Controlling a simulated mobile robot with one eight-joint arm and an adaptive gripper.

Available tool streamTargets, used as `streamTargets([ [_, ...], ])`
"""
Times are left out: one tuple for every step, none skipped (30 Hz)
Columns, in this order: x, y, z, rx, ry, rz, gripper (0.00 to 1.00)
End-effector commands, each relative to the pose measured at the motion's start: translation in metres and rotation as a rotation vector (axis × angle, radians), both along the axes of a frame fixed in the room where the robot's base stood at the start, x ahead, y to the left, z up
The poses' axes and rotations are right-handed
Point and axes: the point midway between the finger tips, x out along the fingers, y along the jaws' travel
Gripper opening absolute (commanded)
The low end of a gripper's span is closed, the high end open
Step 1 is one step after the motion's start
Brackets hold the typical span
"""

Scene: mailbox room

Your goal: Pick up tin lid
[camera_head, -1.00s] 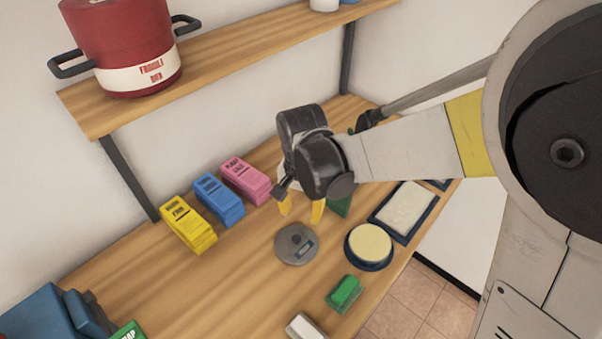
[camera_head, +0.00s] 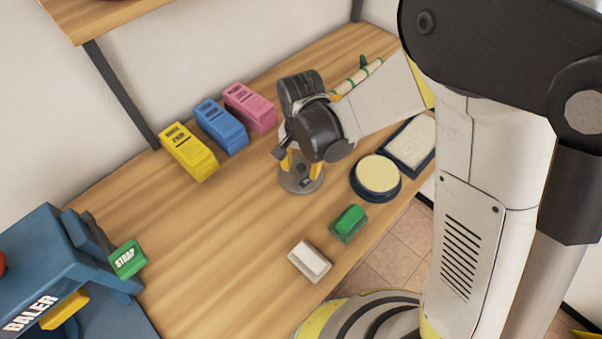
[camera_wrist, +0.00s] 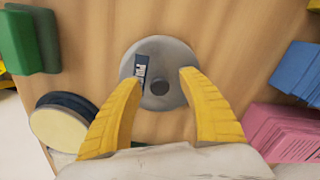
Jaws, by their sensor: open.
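The tin lid is a grey round disc (camera_head: 301,181) lying flat on the wooden table, with a dark round spot and a small label on top. It also shows in the wrist view (camera_wrist: 160,58). My gripper (camera_head: 302,164) is directly over the lid, pointing down. In the wrist view its two yellow fingers (camera_wrist: 160,85) are spread, with the tips over the near part of the lid, one to each side of the dark spot. Nothing is held. Whether the fingertips touch the lid cannot be told.
Yellow (camera_head: 189,152), blue (camera_head: 221,126) and pink (camera_head: 250,108) packs stand behind and left. A round cream pad (camera_head: 376,174), a green block (camera_head: 349,222) and a white block (camera_head: 310,261) are near the front edge. A blue baler (camera_head: 60,265) stands at the left. The table's middle left is clear.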

Motion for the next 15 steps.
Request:
streamTargets([
  [0.0000,-0.0001,0.0009,0.000,0.000,0.000,0.48],
  [0.0000,-0.0001,0.0012,0.000,0.000,0.000,0.48],
  [-0.0001,-0.0002,0.0014,0.000,0.000,0.000,0.48],
  [-0.0001,-0.0002,0.0014,0.000,0.000,0.000,0.47],
  [-0.0001,-0.0002,0.0015,0.000,0.000,0.000,0.37],
  [-0.0001,-0.0002,0.0015,0.000,0.000,0.000,0.25],
  [-0.0001,-0.0002,0.0015,0.000,0.000,0.000,0.16],
  [-0.0001,-0.0002,0.0015,0.000,0.000,0.000,0.07],
  [0.0000,-0.0002,0.0015,0.000,0.000,0.000,0.00],
  [0.0000,-0.0002,0.0016,0.000,0.000,0.000,0.00],
  [0.0000,-0.0002,0.0016,0.000,0.000,0.000,0.00],
  [0.0000,-0.0002,0.0016,0.000,0.000,0.000,0.00],
  [0.0000,-0.0002,0.0016,0.000,0.000,0.000,0.00],
  [0.0000,-0.0002,0.0016,0.000,0.000,0.000,0.00],
  [0.0000,-0.0002,0.0016,0.000,0.000,0.000,0.00],
])
